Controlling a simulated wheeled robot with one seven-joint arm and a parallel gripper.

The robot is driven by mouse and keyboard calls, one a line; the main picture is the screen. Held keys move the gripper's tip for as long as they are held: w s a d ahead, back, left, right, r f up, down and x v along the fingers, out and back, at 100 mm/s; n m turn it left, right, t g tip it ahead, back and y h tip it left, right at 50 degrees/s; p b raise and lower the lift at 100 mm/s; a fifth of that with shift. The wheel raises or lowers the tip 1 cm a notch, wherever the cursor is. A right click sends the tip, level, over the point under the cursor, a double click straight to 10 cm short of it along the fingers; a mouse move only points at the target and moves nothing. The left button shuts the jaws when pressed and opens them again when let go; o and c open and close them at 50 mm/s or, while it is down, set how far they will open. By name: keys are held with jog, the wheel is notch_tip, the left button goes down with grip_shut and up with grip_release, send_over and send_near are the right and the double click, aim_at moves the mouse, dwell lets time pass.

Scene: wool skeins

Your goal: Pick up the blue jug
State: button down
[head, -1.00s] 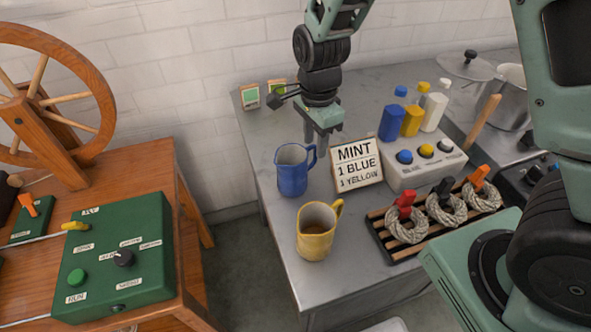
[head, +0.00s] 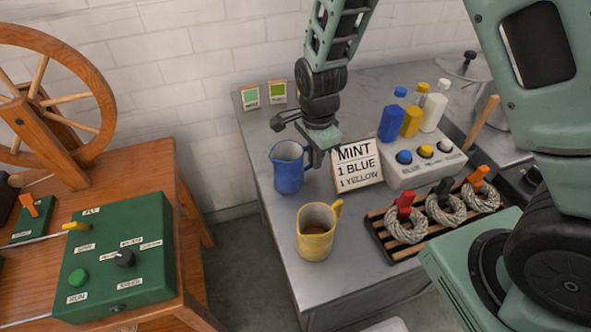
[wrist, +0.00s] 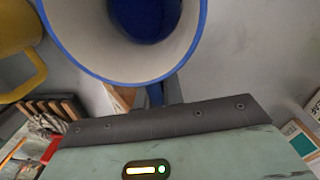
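The blue jug (head: 288,170) stands upright near the left edge of the grey table. In the wrist view its blue-rimmed mouth (wrist: 125,65) fills the top, with a pale inside and dark blue liquid. My gripper (head: 315,157) is low at the jug's right side, at its handle. The handle (wrist: 155,95) shows in the wrist view, running down behind the dark front edge of my gripper. The fingertips are mostly hidden, so I cannot tell whether they are closed on the handle.
A yellow jug (head: 314,240) stands in front of the blue one. A sign (head: 357,165) reading MINT, 1 BLUE, 1 YELLOW is close to the right of my gripper. A button box (head: 425,165) with bottles and a slatted rack (head: 392,247) with skeins lie further right.

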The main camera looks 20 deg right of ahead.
jog(key=shift+r, duration=0.15)
jog(key=shift+r, duration=4.85)
